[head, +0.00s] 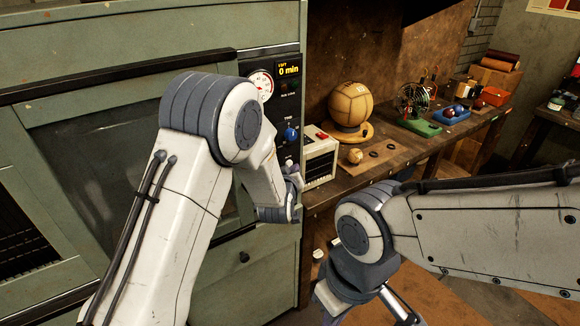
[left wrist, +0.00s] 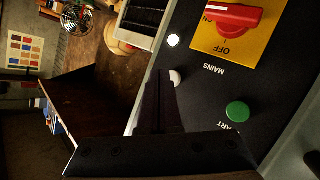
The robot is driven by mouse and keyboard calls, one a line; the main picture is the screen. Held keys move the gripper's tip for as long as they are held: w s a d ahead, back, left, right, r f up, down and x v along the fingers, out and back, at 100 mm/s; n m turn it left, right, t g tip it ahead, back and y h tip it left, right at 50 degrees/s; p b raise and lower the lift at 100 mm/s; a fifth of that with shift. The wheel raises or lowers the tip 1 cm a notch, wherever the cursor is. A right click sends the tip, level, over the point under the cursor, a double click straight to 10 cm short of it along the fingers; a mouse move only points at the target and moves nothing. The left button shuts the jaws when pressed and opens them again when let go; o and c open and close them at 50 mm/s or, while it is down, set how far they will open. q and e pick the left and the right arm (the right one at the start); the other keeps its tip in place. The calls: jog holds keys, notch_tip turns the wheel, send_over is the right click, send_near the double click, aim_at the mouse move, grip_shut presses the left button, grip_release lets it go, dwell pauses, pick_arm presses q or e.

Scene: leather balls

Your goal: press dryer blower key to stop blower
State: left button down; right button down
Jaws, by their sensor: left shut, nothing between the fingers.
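The dryer is a large green cabinet (head: 270,40) at the left in the head view. Its black control panel (head: 289,104) carries a lit display reading 0 min and a blue knob (head: 291,134). My left gripper (head: 294,178) is at the panel's lower part, shut and empty. In the left wrist view its closed fingers (left wrist: 160,78) lie in front of the panel, beside a small pale round button (left wrist: 177,78). I cannot tell whether they touch it. A green button (left wrist: 237,112) and a red mains switch (left wrist: 235,17) are on the panel. No blower label is readable.

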pick_arm(q)
jog(key=shift+w+a, duration=0.25)
jog(key=shift+w, duration=0.15)
dwell(0.7)
jog(key=shift+s+d, duration=0.1)
jog(key=shift+s+d+b, duration=0.4)
jog(key=shift+s+d, duration=0.05)
jog(key=shift+s, duration=0.2)
jog(key=s+d+b, duration=0.1)
jog(key=s+d, duration=0.2)
jog(key=s, duration=0.2)
jog(key=shift+d, duration=0.25)
jog(key=shift+w, duration=0.1)
